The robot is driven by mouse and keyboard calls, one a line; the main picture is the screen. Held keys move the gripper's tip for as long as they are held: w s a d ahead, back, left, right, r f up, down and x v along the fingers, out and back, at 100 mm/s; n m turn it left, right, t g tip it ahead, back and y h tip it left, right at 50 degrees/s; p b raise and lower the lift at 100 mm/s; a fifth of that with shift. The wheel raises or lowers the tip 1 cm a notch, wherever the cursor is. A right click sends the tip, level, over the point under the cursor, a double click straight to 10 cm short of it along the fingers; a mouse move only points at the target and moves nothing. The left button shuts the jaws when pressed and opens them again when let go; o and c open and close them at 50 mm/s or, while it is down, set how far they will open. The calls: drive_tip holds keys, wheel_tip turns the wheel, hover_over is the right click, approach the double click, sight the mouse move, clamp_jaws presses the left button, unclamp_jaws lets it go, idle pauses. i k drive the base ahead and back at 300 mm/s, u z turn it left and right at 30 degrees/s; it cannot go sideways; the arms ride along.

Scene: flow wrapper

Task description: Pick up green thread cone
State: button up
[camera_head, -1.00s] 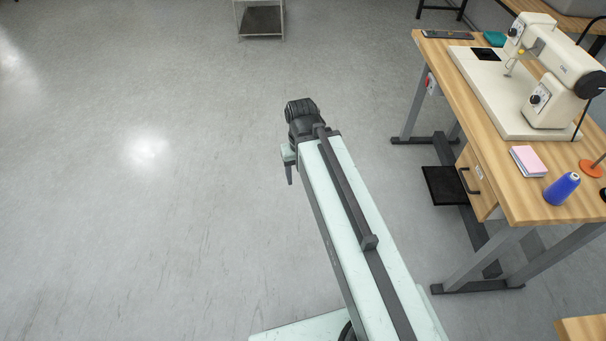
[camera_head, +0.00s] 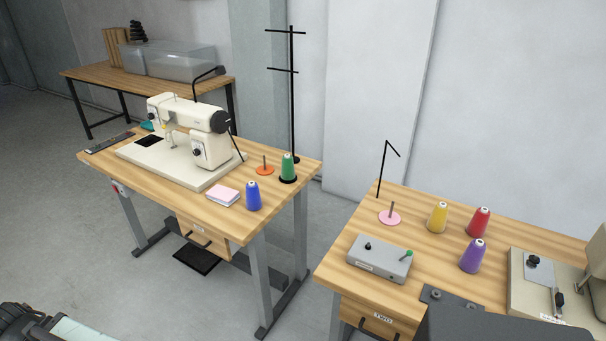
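The green thread cone (camera_head: 288,167) stands upright on a black round base near the right back corner of the left sewing table (camera_head: 226,218). An orange disc with a peg (camera_head: 264,169) is just to its left, and a blue thread cone (camera_head: 253,196) stands in front and to its left. My gripper is outside the view. Part of my arm (camera_head: 75,329) shows at the bottom left corner, well away from the cone.
A white sewing machine (camera_head: 195,130) fills the table's left side. A tall black thread stand (camera_head: 292,95) rises behind the green cone. The right table (camera_head: 338,273) holds yellow (camera_head: 437,218), red (camera_head: 478,222) and purple (camera_head: 472,257) cones and a grey control box (camera_head: 380,260). Bare floor separates the tables.

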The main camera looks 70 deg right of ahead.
sight(287, 172)
drive_tip(key=k, duration=0.65)
drive_tip(key=u, duration=1.7)
drive_tip(key=i, duration=1.3)
drive_tip(key=z, duration=4.35)
drive_tip(key=i, duration=1.05)
drive_tip(key=u, duration=0.05)
